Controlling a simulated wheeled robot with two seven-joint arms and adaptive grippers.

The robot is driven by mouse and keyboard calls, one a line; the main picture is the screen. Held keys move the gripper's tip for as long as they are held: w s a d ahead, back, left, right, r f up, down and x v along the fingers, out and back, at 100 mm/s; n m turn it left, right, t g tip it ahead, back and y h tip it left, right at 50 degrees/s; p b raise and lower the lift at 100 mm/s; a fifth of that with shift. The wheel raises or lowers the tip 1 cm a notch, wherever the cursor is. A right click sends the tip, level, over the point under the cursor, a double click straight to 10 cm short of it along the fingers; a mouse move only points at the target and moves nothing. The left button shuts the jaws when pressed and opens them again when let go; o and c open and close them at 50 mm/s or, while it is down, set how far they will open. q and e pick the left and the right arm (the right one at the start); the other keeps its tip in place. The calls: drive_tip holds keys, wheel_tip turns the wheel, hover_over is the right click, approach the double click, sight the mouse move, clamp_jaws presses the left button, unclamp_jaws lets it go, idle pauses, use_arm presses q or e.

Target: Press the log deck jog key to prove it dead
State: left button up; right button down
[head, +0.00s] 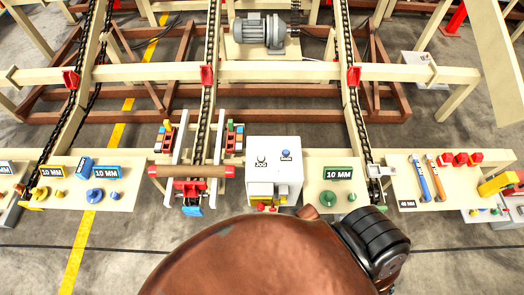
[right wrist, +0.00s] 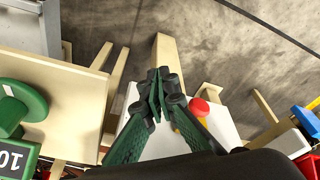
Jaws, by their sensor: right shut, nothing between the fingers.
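The white control box (head: 274,172) stands at the middle of the bench in the head view. Its top carries a small key marked JOG (head: 261,161) and a blue button (head: 286,155). My right gripper (right wrist: 160,85) shows in the right wrist view, its green fingers shut and empty. Below and behind the fingers is a white surface (right wrist: 223,123) with a red button (right wrist: 198,107) beside the right finger. I cannot tell contact there, and the jog key cannot be made out in that view. My left gripper is in neither view.
Chains run over the deck, with a grey motor (head: 260,31) behind. A brown log (head: 190,171) lies across supports left of the box. A green 10 MM sign (head: 338,174) stands right of it. Tools (head: 418,180) lie farther right. My own copper-coloured arm covers the bottom middle.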

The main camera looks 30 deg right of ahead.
drive_tip(key=w+r+t+p, duration=0.15)
drive_tip(key=r+p, duration=0.25)
drive_tip(key=r, duration=0.7)
drive_tip(key=w+a+r+p, duration=0.1)
drive_tip(key=w+r+p, duration=0.15)
drive_tip(key=r, duration=0.95)
drive_tip(key=w+r+t+p, duration=0.15)
drive_tip(key=r+p, duration=0.35)
drive_tip(key=r, duration=0.6)
drive_tip(key=w+a+r+y+p, duration=0.1)
drive_tip(key=w+a+y, duration=0.35)
drive_tip(key=w, duration=0.75)
drive_tip(key=w+d+m+t+y, duration=0.1)
drive_tip(key=w+d, duration=0.3)
drive_tip(key=w, duration=0.5)
drive_tip(key=shift+w+m+t, duration=0.15)
drive_tip(key=shift+m+t, duration=0.35)
drive_tip(key=shift+m, duration=0.4)
